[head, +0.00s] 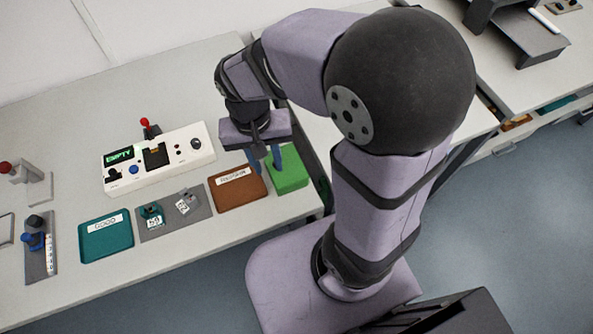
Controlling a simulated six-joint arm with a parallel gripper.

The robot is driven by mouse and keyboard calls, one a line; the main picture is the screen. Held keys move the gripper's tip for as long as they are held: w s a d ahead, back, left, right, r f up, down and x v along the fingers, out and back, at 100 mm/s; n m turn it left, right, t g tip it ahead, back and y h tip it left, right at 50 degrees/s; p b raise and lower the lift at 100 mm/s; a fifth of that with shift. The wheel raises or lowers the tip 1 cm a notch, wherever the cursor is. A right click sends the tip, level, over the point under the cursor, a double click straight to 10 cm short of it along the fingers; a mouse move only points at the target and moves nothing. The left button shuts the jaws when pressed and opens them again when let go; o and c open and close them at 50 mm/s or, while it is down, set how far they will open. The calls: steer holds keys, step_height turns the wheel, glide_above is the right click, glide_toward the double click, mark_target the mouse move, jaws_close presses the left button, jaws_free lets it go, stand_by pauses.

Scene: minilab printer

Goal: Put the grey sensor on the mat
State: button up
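A small light-grey piece with a white label, which looks like the grey sensor (187,204), sits on the right part of a dark grey mat (200,214). A teal piece with a label (152,215) sits on the left part of the same mat. My gripper (266,163) points down, to the right of the mat, near the brown tray and the green block. Its two blue fingers are apart, with nothing visible between them. Its height above the table is hard to tell.
A teal tray marked GOOD (106,246) lies left of the mat. A brown tray (237,197) and a green block (291,180) lie right of it. A white console reading EMPTY (180,165) stands behind. A dark strip with blue parts (38,272) lies at far left.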

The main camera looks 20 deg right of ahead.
steer(key=s+d+f+n, duration=0.2)
steer(key=s+d+n, duration=0.1)
steer(key=s+d, duration=0.1)
steer(key=shift+s+d+y, duration=0.2)
steer(key=shift+d+y, duration=0.2)
steer(key=shift+d, duration=0.4)
stand_by(1.7)
